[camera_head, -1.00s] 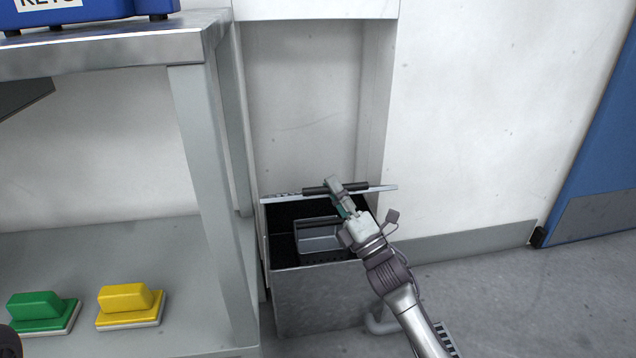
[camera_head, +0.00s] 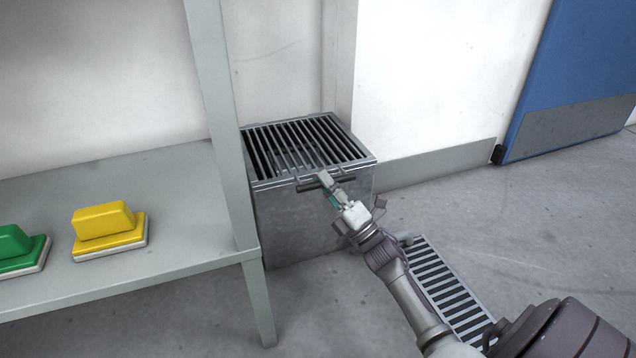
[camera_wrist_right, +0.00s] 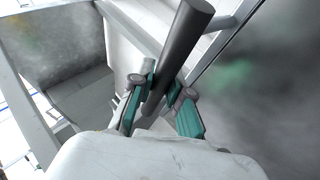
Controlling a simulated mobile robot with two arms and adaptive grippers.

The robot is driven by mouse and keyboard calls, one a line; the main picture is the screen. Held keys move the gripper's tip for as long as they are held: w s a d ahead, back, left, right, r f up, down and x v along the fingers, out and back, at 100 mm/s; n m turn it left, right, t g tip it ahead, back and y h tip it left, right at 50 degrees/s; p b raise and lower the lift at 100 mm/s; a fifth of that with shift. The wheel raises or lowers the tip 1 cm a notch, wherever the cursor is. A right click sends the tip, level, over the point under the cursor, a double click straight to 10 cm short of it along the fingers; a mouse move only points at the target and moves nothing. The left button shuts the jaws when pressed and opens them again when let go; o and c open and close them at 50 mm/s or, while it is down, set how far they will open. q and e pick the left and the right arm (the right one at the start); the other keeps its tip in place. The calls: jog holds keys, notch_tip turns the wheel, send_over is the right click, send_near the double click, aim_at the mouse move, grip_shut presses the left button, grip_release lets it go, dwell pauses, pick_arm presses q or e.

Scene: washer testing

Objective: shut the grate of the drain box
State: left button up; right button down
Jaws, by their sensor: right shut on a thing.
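The drain box (camera_head: 310,225) is a grey metal box standing on the floor against the wall, beside the shelf unit. Its slatted grate (camera_head: 345,143) lies flat across the top of the box, and the dark inside shows between the bars. A dark bar handle (camera_head: 347,181) sticks out at the grate's front edge. My right gripper (camera_head: 328,184) is shut on this handle at the front of the box. The right wrist view shows the dark round handle (camera_wrist_right: 187,40) between the two teal-padded fingers (camera_wrist_right: 162,92). My left gripper is not in view.
A grey shelf unit (camera_head: 130,195) stands at the left, its leg close to the box. A yellow block (camera_head: 104,222) and a green block (camera_head: 15,243) lie on its shelf. A floor drain grille (camera_head: 445,290) lies right of the box under my arm. A blue door (camera_head: 575,60) is at the right.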

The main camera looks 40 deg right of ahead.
jog(key=shift+a+f, duration=0.15)
jog(key=shift+f, duration=0.35)
jog(key=c, duration=1.1)
grip_release()
jog(key=shift+s, duration=0.1)
jog(key=shift+r, duration=0.1)
jog(key=shift+s, duration=0.15)
jog(key=s+d, duration=0.3)
jog(key=s, duration=0.9)
jog(key=shift+s+f, duration=0.2)
jog(key=shift+f, duration=0.2)
